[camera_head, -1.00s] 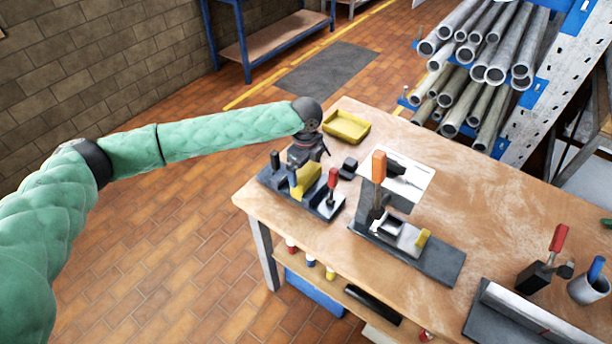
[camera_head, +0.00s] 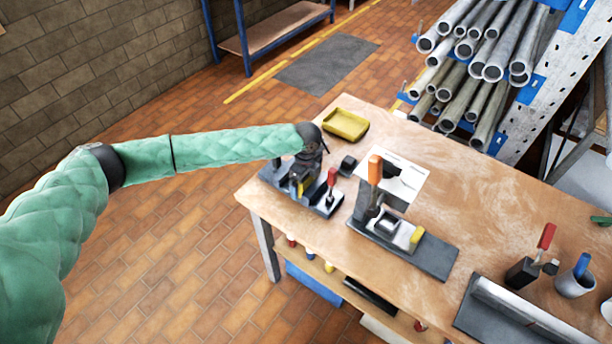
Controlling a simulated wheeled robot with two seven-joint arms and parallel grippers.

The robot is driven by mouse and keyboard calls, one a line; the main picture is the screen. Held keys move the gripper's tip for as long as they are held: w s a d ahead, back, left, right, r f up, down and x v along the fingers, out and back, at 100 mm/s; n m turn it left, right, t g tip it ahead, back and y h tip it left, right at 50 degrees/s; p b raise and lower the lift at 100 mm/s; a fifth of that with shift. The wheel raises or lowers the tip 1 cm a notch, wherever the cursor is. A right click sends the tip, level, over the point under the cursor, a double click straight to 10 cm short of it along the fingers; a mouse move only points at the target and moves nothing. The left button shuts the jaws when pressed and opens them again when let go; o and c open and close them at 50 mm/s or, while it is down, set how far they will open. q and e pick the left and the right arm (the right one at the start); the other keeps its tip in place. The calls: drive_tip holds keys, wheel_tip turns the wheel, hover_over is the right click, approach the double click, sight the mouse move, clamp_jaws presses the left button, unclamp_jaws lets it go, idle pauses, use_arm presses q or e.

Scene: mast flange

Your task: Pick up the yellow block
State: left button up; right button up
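The yellow block (camera_head: 308,183) sits in the dark clamping fixture (camera_head: 330,212) at the left end of the workbench, mostly hidden behind my gripper. My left gripper (camera_head: 305,176) is black and points down over the block from the end of my green-sleeved arm. Its fingertips are too small and covered to show whether they are apart or touching the block. My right gripper is out of view.
A red-handled clamp (camera_head: 332,178) stands close right of the gripper. A yellow tray (camera_head: 346,124) lies behind. A second fixture with an orange handle (camera_head: 375,169) and a small yellow piece (camera_head: 417,235) stands right. The workbench (camera_head: 470,205) has bare space beyond.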

use_arm(q)
drive_tip(key=c, duration=1)
drive_tip(key=shift+c, duration=0.2)
